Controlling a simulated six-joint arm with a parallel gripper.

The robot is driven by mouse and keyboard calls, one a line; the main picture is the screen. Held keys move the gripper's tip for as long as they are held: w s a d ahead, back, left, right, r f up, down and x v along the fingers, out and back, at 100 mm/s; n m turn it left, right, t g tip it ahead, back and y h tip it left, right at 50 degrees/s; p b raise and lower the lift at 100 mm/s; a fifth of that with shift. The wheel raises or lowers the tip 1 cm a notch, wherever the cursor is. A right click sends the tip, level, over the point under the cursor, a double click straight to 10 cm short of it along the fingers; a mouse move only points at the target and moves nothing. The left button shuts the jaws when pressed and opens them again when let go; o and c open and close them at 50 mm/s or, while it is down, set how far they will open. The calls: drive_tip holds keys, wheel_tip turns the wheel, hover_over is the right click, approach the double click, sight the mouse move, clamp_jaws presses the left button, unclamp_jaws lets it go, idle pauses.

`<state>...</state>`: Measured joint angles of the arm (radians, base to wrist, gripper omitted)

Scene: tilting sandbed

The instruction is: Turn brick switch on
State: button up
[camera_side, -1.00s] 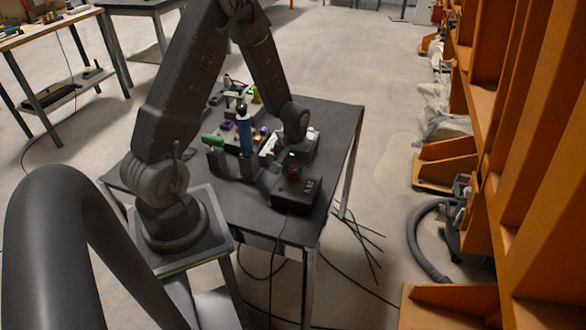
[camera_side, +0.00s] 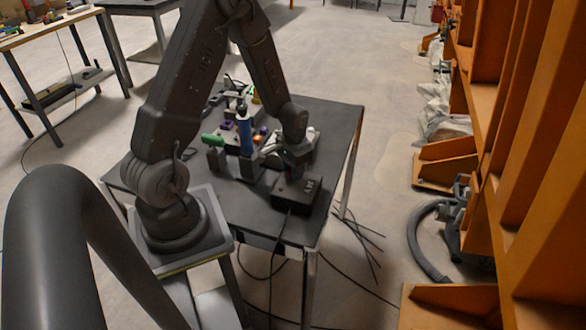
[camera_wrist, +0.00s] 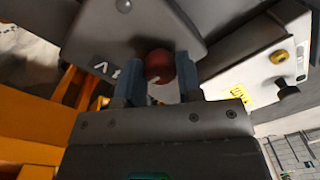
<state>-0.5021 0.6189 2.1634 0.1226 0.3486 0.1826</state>
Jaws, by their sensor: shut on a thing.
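The switch is a dark box (camera_side: 297,192) near the front right corner of the black table, with light markings on it. In the wrist view its grey-black body (camera_wrist: 135,25) fills the top, and a dark red ball knob (camera_wrist: 160,66) stands out from it. My gripper (camera_wrist: 161,80) has its two blue-grey fingers on either side of the knob, shut on it. In the side view my gripper (camera_side: 295,168) is right above the box and hides the knob. Which way the switch is set cannot be told.
A blue upright cylinder (camera_side: 246,136), a green-handled item (camera_side: 212,139) and other small parts stand left of my gripper on the table (camera_side: 340,125). A white panel with a yellow button (camera_wrist: 279,56) is beside the switch in the wrist view. Orange shelving (camera_side: 520,150) stands right.

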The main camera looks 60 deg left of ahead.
drive_tip(key=m, duration=0.4)
drive_tip(key=shift+m, duration=0.3)
idle(0.5)
drive_tip(key=o, duration=0.9)
drive_tip(key=r, duration=1.3)
drive_tip(key=shift+s+d+r, duration=0.15)
drive_tip(key=shift+d+r, duration=0.15)
drive_tip(key=shift+r, duration=0.1)
